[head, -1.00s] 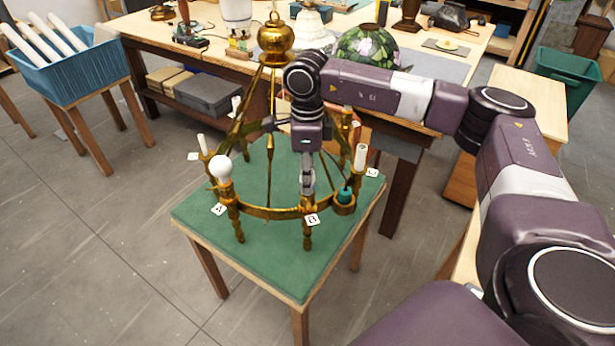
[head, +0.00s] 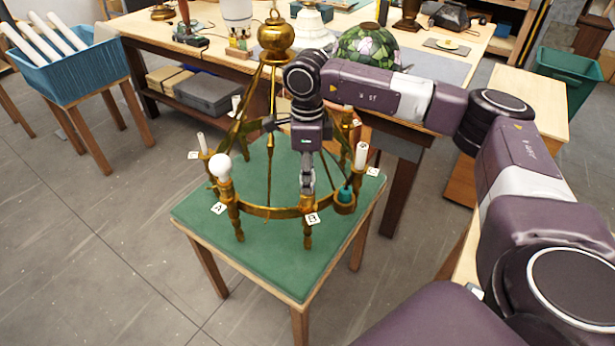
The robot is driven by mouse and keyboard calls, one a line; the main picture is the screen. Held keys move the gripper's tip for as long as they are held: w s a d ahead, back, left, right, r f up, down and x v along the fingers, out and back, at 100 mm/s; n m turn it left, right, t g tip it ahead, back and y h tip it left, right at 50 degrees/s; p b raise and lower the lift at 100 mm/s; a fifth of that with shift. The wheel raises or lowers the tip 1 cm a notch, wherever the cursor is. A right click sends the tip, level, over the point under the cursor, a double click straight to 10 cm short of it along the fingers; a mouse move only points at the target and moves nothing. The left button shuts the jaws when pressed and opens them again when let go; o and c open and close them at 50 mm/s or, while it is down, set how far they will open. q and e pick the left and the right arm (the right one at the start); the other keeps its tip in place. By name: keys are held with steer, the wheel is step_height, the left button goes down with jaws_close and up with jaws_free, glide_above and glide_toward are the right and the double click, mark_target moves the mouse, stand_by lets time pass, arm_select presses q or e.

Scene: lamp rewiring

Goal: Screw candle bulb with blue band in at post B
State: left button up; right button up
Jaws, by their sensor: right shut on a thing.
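The brass chandelier (head: 270,212) stands on a table with a green top. Post B, with its white B tag (head: 312,218), is at the front of the ring. My right gripper (head: 307,188) points straight down right over post B and is shut; what it holds is hidden by the fingers, and I cannot make out a blue band. Post A, with its A tag (head: 218,208), carries a round white bulb (head: 220,167). My left gripper is not in view.
A small teal thing (head: 345,193) sits in a brass cup right of post B. Candle sleeves (head: 361,155) stand on other posts. The chandelier's sloping arms rise close to my right wrist. A blue bin (head: 66,70) with white tubes is at the left.

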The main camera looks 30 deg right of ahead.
jaws_close()
steer(key=m, duration=0.7)
steer(key=shift+m, duration=0.6)
steer(key=m, duration=0.3)
steer(key=shift+m, duration=0.4)
steer(key=m, duration=0.4)
